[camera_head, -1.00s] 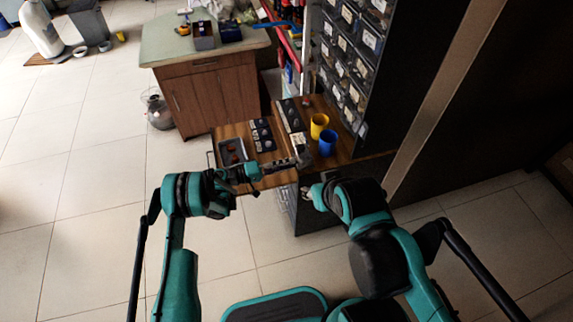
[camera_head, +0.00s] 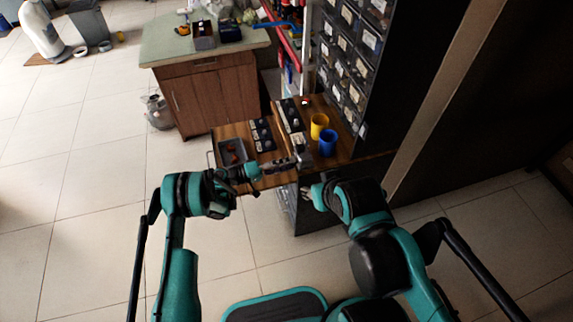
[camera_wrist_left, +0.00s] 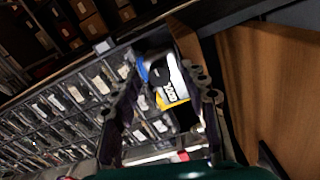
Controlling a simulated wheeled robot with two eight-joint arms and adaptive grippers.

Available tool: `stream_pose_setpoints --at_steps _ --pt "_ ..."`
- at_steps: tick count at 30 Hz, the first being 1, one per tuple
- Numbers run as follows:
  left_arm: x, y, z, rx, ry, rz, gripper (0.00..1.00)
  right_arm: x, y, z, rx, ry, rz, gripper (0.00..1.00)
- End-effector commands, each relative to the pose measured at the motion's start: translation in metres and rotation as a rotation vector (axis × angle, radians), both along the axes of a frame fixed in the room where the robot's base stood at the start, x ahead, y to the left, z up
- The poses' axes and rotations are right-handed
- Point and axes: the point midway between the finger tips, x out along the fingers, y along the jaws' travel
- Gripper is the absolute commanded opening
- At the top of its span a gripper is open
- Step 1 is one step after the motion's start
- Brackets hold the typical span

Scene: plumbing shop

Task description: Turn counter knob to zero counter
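My left gripper (camera_head: 291,163) reaches right over the front edge of the wooden bench, its tips close to a small grey-black device (camera_head: 303,155), which looks like the counter. In the left wrist view, the two dark fingers of the left gripper (camera_wrist_left: 168,98) stand wide apart. A dark piece with white markings (camera_wrist_left: 172,90) and blue and yellow patches shows between them; contact with either finger cannot be told. The knob cannot be made out. My right gripper (camera_head: 312,197) is in front of the bench, lower right of the left one, too small to read.
A blue cup (camera_head: 328,143) and a yellow cup (camera_head: 319,125) stand just behind the device. A grey tray (camera_head: 232,152) and dark panels with round parts (camera_head: 263,135) lie to the left. A tall drawer rack (camera_head: 352,60) rises behind on the right.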

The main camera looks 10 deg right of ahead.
Motion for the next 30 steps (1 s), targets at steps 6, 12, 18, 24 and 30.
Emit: stream_pose_setpoints --at_steps 6,12,18,24,30 --pt "0.001 0.013 0.000 -0.001 0.000 0.004 0.44 0.000 0.000 0.000 0.000 0.000 0.000 0.40" --pt "0.000 0.055 0.000 0.000 0.000 0.005 0.44 0.000 0.000 0.000 0.000 0.000 0.000 0.40" --pt "-0.003 0.095 0.000 0.000 0.000 0.003 0.44 0.000 0.000 0.000 0.000 0.000 0.000 0.40" --pt "-0.003 0.117 0.000 0.000 0.000 0.001 0.44 0.000 0.000 0.000 0.000 0.000 0.000 0.40" --pt "-0.004 0.120 0.000 0.000 0.000 0.000 0.44 0.000 0.000 0.000 0.000 0.000 0.000 0.40"
